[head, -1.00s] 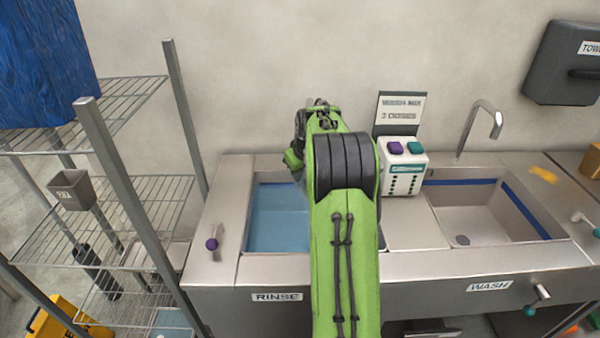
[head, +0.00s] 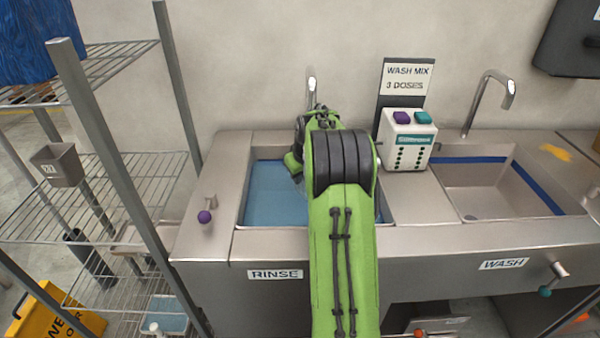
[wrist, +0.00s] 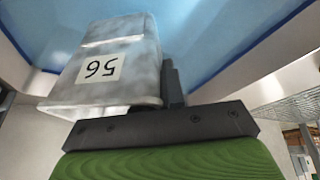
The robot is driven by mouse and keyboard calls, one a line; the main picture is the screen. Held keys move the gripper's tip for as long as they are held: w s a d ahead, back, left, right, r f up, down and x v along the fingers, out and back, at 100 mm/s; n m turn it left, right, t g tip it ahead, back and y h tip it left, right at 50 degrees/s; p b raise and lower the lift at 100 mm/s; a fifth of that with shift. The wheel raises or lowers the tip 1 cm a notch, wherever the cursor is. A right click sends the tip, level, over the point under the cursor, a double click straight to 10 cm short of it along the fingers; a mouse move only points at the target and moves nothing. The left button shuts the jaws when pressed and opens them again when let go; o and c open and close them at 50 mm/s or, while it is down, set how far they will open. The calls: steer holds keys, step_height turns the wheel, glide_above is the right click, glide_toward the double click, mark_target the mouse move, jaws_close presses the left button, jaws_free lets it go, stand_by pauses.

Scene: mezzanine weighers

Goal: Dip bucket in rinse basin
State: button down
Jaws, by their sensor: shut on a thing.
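The rinse basin (head: 243,228), labelled RINSE on its front, holds blue water (head: 275,197) and lies left of centre in the head view. My green arm crosses its right part and hides my gripper there. In the wrist view my gripper (wrist: 172,88) is shut on a pale grey bucket (wrist: 132,72) with a white number label, seen upside down. Blue water (wrist: 215,35) fills the background behind the bucket. I cannot tell whether the bucket touches the water.
The wash basin (head: 485,197) is at the right, with a tap (head: 490,90) behind it. A dispenser (head: 408,140) stands between the basins. A wire shelf (head: 120,190) with a small grey bucket (head: 58,165) stands left. A purple-knobbed valve (head: 205,215) sits left of the rinse basin.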

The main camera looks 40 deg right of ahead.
step_height(320, 180, down, 14)
steer(key=b, duration=0.9)
steer(key=shift+f, duration=0.25)
stand_by(1.7)
step_height(320, 180, up, 23)
steer(key=p, duration=1.8)
steer(key=shift+r, duration=0.15)
